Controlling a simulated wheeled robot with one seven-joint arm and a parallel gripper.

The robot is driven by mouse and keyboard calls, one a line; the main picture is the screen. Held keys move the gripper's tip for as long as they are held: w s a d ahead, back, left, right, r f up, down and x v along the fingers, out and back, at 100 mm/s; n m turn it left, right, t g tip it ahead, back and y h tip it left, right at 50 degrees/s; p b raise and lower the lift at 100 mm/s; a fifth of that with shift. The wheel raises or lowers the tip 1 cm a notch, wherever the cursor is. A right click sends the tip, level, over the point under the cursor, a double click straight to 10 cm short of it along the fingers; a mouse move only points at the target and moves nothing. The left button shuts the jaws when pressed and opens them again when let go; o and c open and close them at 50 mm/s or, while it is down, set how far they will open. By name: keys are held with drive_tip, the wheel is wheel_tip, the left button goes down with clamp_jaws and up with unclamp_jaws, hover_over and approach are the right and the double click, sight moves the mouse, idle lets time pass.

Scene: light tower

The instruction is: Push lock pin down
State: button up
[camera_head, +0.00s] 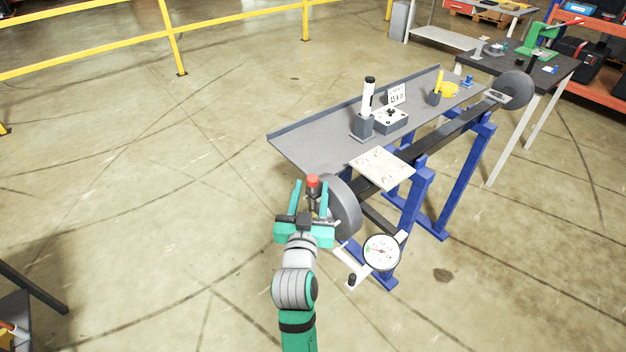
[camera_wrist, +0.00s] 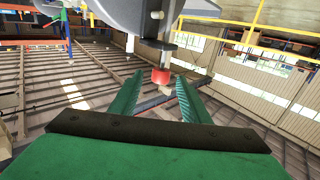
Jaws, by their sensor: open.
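The lock pin (camera_head: 313,182) has a red cap and sits at the left side of a grey round disc (camera_head: 344,207) at the near end of the blue stand. In the wrist view the pin's red cap (camera_wrist: 160,77) shows just beyond and between my fingertips, on a grey metal shaft. My gripper (camera_head: 310,190) is open, with its two green fingers on either side of the pin. The wrist view also shows the open fingers (camera_wrist: 158,90). I cannot tell whether a finger touches the cap.
A dial gauge (camera_head: 381,251) stands right of my gripper, close to the disc. A pale plate (camera_head: 381,168) and a grey tray table (camera_head: 312,148) with a white cylinder (camera_head: 367,97) lie beyond. Blue legs (camera_head: 411,205) stand at the right.

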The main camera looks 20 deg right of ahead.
sight(311, 184)
drive_tip(key=shift+x, duration=2.1)
drive_tip(key=shift+a, duration=0.1)
clamp_jaws()
